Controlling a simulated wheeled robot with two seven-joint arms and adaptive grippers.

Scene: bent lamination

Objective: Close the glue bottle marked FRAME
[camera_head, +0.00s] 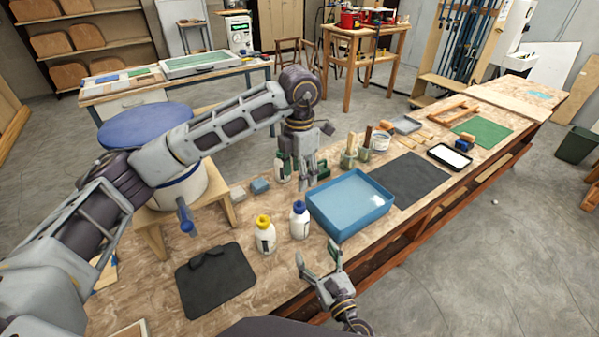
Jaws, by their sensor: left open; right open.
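A white bottle with a yellow cap (264,238) and a white bottle with a blue cap (299,222) stand upright on the workbench, left of the blue tray. Another pale bottle with green near its top (281,170) stands farther back, partly hidden by my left gripper. The bottle labels are too small to read, so I cannot tell which is marked FRAME. My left gripper (308,187) points down beside the far bottle, its fingers open; whether they touch anything is unclear. My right gripper (318,258) is open and empty, in front of the blue-capped bottle.
The blue tray (350,228) stands right of the bottles. A dark mat (215,280) with a black item lies at front left, and another dark sheet (412,180) lies right of the tray. Small blocks (260,186), brushes and a white tub (380,141) stand farther back.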

